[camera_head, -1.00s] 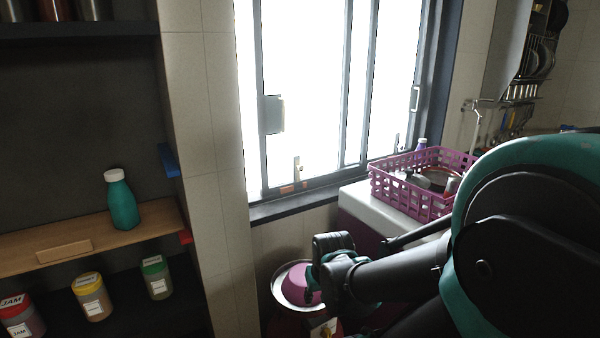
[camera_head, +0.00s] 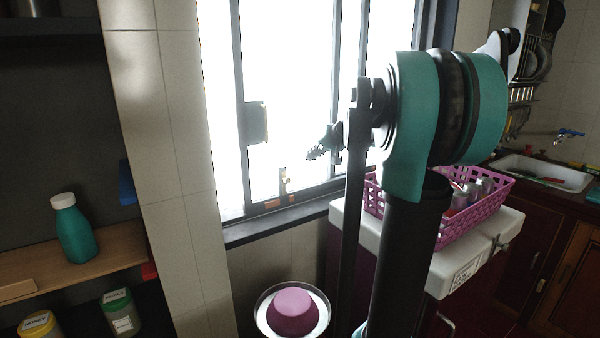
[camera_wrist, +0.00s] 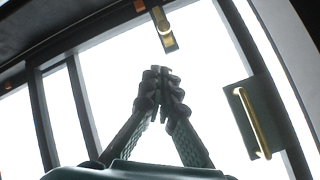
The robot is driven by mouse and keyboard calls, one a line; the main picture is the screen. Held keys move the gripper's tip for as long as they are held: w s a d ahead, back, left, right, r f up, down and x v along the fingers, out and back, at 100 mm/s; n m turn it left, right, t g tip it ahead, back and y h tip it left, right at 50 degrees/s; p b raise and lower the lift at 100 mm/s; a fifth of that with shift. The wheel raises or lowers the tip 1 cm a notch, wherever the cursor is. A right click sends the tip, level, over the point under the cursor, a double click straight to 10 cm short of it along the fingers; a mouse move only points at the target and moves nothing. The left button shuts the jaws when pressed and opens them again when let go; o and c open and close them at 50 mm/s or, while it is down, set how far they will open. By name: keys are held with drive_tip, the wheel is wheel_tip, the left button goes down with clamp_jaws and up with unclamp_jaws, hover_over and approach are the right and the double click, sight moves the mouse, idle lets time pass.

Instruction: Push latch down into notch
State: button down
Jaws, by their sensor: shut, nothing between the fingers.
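The latch (camera_head: 283,184) is a small metal bar standing upright at the bottom of the window frame, with small orange pieces (camera_head: 272,204) at its foot. In the wrist view the latch (camera_wrist: 164,29) is at top centre, and an orange piece (camera_wrist: 139,6) lies just beyond it. My gripper (camera_head: 312,154) is in front of the bright window, up and to the right of the latch in the head view. In the wrist view my gripper (camera_wrist: 160,70) has its fingertips together, empty, pointing at the latch with a visible gap. The notch cannot be made out clearly.
A window handle (camera_wrist: 254,122) is right of my fingers in the wrist view. A purple basket (camera_head: 490,205) with items stands on a white-topped appliance (camera_head: 470,258). A pink bowl-like object (camera_head: 293,312) sits on a silver round lid below the window. A teal bottle (camera_head: 74,232) stands on the left shelf.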

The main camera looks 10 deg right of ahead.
drive_tip(key=shift+w+d+r, duration=0.25)
drive_tip(key=s+a+f+x, duration=0.1)
drive_tip(key=s+x, duration=0.1)
drive_tip(key=x, duration=1.1)
drive_tip(key=shift+f, duration=0.35)
